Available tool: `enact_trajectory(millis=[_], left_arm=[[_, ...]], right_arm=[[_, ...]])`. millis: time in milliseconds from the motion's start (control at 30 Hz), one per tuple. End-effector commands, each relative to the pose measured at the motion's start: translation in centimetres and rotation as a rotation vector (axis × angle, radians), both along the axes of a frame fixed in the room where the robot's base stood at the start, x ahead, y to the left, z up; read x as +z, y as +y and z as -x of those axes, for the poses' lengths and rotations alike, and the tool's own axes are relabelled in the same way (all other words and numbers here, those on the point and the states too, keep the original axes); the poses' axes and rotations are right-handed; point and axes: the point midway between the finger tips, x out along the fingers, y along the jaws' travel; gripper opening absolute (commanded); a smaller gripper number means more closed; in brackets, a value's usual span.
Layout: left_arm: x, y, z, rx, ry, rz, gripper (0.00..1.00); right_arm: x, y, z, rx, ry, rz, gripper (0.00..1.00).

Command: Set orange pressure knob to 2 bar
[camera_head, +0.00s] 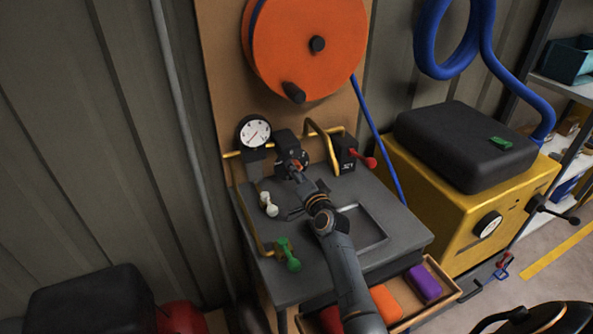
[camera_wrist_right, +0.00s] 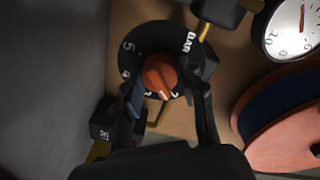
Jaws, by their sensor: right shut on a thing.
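The orange pressure knob (camera_wrist_right: 159,74) sits in the middle of a black dial (camera_wrist_right: 148,40) with white marks, where "5", "4" and "BAR" can be read. A pale line on the knob points to the lower edge of the dial in the right wrist view. The numeral there is partly hidden and I cannot read it surely. My right gripper (camera_wrist_right: 162,93) is shut on the knob, one finger on each side. In the head view my right gripper (camera_head: 297,170) covers most of the knob at the black regulator (camera_head: 286,143). My left gripper is out of view.
A white gauge (camera_head: 254,132) stands left of the regulator; it also shows in the wrist view (camera_wrist_right: 290,32). A black box with a red lever (camera_head: 366,161) is close on the right. Green (camera_head: 288,256) and white (camera_head: 268,203) handles stand at the bench's left. An orange hose reel (camera_head: 310,60) hangs above.

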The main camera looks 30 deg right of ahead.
Motion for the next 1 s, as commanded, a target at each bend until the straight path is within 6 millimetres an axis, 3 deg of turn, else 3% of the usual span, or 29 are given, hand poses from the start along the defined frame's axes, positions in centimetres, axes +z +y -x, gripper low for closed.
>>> enact_trajectory(millis=[600, 633, 733, 1000], left_arm=[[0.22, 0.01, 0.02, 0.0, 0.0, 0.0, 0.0], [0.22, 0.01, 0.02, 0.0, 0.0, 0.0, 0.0], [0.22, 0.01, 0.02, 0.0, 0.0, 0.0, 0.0], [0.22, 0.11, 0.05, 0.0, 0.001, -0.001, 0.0]], right_arm=[[0.14, -0.1, -0.02, -0.002, -0.006, -0.047, 0.08], [0.14, -0.1, -0.02, -0.002, -0.006, -0.047, 0.42], [0.13, -0.09, -0.02, -0.001, -0.005, -0.046, 0.62], [0.06, -0.05, 0.0, -0.001, -0.004, -0.046, 0.63]])
